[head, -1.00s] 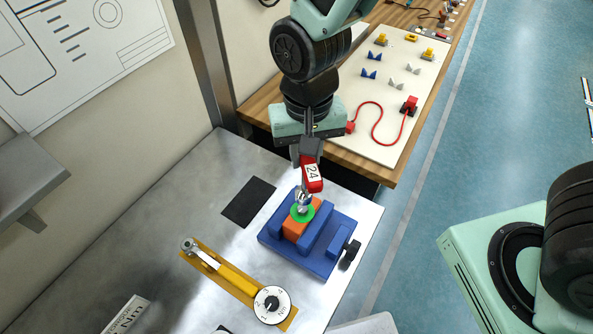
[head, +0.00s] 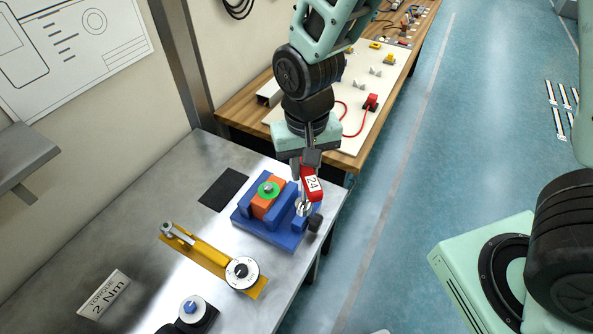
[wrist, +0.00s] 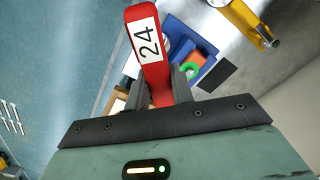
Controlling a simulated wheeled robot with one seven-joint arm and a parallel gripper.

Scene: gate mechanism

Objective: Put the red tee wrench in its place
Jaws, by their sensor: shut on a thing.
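The red tee wrench (head: 310,185), marked 24, is held in my gripper (head: 307,160) with its metal end pointing down. That end is beside the right edge of the blue fixture (head: 290,236), near a black knob; I cannot tell whether it touches. The fixture holds an orange block (head: 262,208) with a green ring (head: 268,190) and a metal bolt head in its middle. In the wrist view the red wrench (wrist: 150,65) sits between the fingers, with the blue fixture (wrist: 180,47) partly hidden behind it.
A black pad (head: 223,189) lies flat and empty on the metal table. A yellow lever tool with a dial (head: 215,262), a "TORQUE 2 Nm" sign (head: 104,294) and a blue-topped knob unit (head: 189,309) are nearer. A wooden bench with a white board (head: 385,88) stands behind.

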